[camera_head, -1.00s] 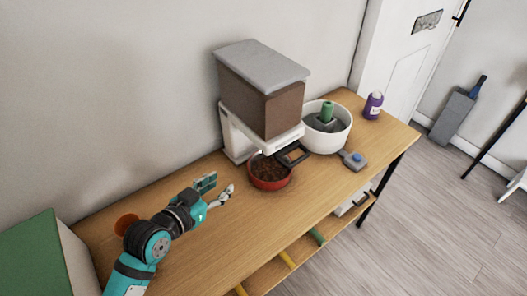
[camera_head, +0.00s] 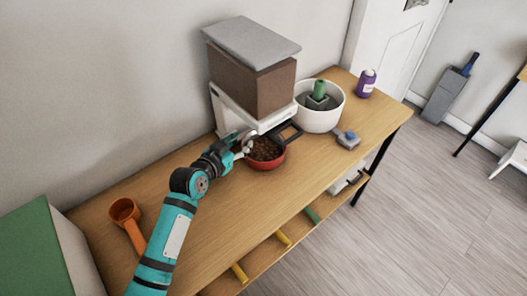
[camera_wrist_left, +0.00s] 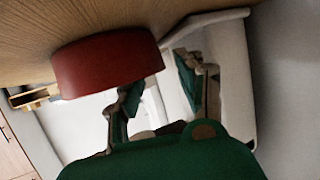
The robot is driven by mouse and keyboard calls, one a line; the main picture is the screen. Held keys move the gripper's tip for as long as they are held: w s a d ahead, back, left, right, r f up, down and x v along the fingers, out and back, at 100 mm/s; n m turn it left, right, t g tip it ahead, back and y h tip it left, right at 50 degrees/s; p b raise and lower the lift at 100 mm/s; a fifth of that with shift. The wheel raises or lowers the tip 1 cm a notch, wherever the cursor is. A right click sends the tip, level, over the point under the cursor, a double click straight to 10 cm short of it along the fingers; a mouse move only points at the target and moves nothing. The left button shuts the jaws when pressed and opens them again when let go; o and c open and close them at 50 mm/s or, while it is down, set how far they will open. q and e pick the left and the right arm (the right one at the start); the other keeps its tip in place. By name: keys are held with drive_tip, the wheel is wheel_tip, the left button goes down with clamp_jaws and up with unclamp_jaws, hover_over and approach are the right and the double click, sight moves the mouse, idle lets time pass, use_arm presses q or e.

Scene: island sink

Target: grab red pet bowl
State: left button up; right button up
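The red pet bowl (camera_head: 272,165), filled with brown food, sits on the wooden table (camera_head: 190,240) under the front of a pet feeder (camera_head: 250,82). My left gripper (camera_head: 242,145) is at the bowl's left edge, near the rim. In the left wrist view, which is upside down, the red bowl (camera_wrist_left: 105,65) is close. The fingers of my left gripper (camera_wrist_left: 165,90) are apart, one overlapping the bowl's rim and the other beside the bowl. I cannot tell whether either finger touches it. My right gripper is in neither view.
A black-framed scoop or handle (camera_head: 287,134) lies against the bowl's right rim. An orange scoop (camera_head: 125,213) lies at left. The table's front is clear.

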sight(248, 136)
use_arm(q)
drive_tip(key=x, duration=0.4)
drive_tip(key=shift+d, duration=0.1)
clamp_jaws()
